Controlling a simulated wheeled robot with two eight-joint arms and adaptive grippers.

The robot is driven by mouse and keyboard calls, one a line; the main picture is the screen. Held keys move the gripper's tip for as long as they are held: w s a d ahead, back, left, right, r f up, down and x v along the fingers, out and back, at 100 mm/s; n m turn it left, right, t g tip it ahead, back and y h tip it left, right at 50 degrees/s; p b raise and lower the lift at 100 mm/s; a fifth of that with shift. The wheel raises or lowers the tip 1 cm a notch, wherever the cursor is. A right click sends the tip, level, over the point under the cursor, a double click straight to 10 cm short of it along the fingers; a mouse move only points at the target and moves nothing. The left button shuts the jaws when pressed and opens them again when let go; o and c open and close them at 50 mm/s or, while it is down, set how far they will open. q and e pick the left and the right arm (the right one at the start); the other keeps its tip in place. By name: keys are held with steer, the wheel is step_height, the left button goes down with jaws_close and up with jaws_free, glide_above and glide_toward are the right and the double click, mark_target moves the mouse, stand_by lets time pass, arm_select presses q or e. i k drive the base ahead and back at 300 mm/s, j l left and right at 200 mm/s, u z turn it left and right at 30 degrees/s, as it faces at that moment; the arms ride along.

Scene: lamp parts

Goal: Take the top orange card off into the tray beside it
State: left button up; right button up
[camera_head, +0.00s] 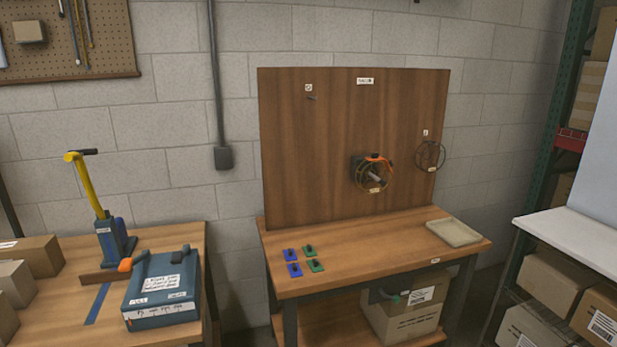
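I see no plain orange card. A small orange part (376,158) sits on a dark mount with a round wire ring, fixed to the upright wooden board; what it is, I cannot tell. A shallow beige tray (454,233) lies empty at the right end of the workbench top, below and to the right of that mount. Two blue cards (292,270) and two green cards (316,266) with dark knobs lie flat at the bench's left end. Neither of my grippers is in view.
The wooden board (300,150) stands at the back of the workbench (370,256), whose middle is clear. A second ring (430,156) hangs right. A left table holds a blue box (160,290) and a yellow-handled tool (90,190). A rack with cartons (553,278) stands right.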

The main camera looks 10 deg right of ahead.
mark_target(375, 156)
steer(key=i+j+z, duration=0.2)
steer(key=i+z, duration=0.25)
steer(key=i+j+z, duration=0.35)
steer(key=z, duration=0.15)
steer(key=i+j+z, duration=0.45)
steer(key=i+l+u, duration=0.55)
steer(key=l, duration=0.2)
steer(key=i, duration=0.05)
